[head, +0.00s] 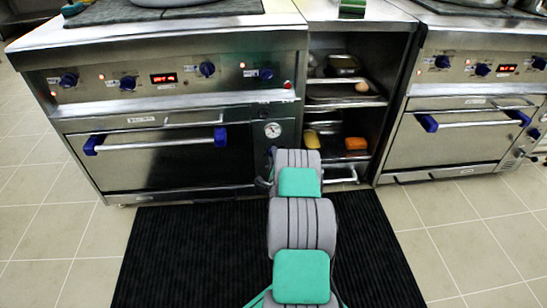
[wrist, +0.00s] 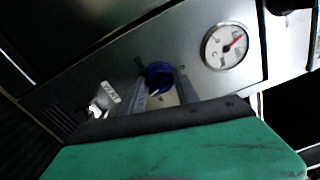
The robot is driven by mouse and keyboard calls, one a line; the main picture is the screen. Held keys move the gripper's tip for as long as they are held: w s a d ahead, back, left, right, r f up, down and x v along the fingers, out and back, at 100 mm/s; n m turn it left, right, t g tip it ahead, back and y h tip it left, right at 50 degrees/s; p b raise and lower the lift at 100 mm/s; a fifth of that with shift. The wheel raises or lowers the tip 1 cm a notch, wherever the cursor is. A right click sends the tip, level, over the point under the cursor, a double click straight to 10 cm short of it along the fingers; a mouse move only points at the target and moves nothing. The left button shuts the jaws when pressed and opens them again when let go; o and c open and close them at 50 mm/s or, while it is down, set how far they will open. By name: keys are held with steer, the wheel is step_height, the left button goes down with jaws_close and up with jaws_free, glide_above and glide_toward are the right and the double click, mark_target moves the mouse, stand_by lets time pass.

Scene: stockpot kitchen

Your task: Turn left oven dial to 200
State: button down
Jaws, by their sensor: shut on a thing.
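The left oven (head: 150,160) stands at the left in the head view, a steel front with a blue-ended door handle. The blue dial (wrist: 159,72) sits on its narrow side panel, just below the round white gauge (head: 272,130). My gripper (wrist: 162,80) is shut on the dial in the wrist view, one finger on each side. The dial's marks and setting cannot be read. The gauge (wrist: 225,46) has a red needle toward its upper right as pictured. In the head view my arm hides most of the gripper and dial.
An open shelf unit (head: 345,95) with trays and food stands right of the left oven. A second oven (head: 450,135) is further right. Several blue knobs line the upper panel (head: 150,78). A black ribbed mat (head: 180,250) lies on the tiled floor.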

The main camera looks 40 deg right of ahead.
steer(key=shift+m, duration=1.6)
steer(key=c, duration=0.9)
jaws_free()
steer(key=p+v, duration=0.1)
steer(key=v, duration=0.6)
steer(key=shift+s+a, duration=0.2)
steer(key=shift+s, duration=0.1)
